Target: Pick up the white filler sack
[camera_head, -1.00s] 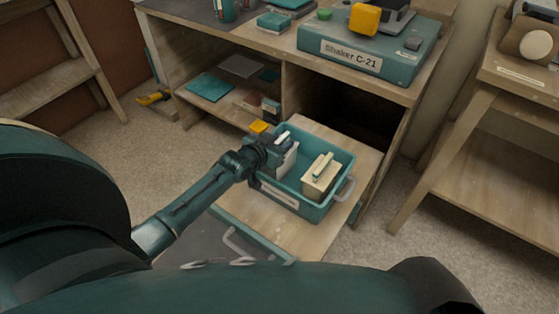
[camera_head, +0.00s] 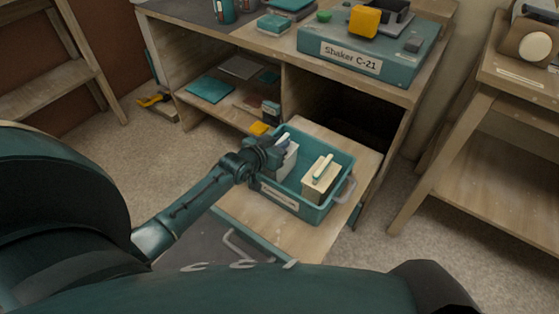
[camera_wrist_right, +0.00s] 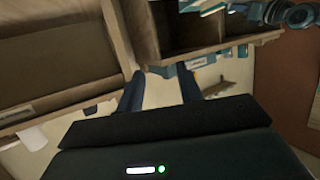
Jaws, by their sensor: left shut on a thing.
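The white filler sack (camera_head: 287,164) stands in the left part of a teal crate (camera_head: 314,214), partly hidden by my gripper. My left gripper (camera_head: 281,147) is shut on the sack's top, at the crate's left side. I cannot tell whether the sack is clear of the crate floor. My right gripper (camera_wrist_right: 161,88) shows in the right wrist view with its two dark fingers apart and nothing between them.
A beige block (camera_head: 318,184) with a pale bar on top is in the crate's right part. The crate sits on a pulled-out wooden board (camera_head: 282,232) below the bench. A shaker (camera_head: 369,50) stands on the bench above. A wooden table (camera_head: 510,160) is at right.

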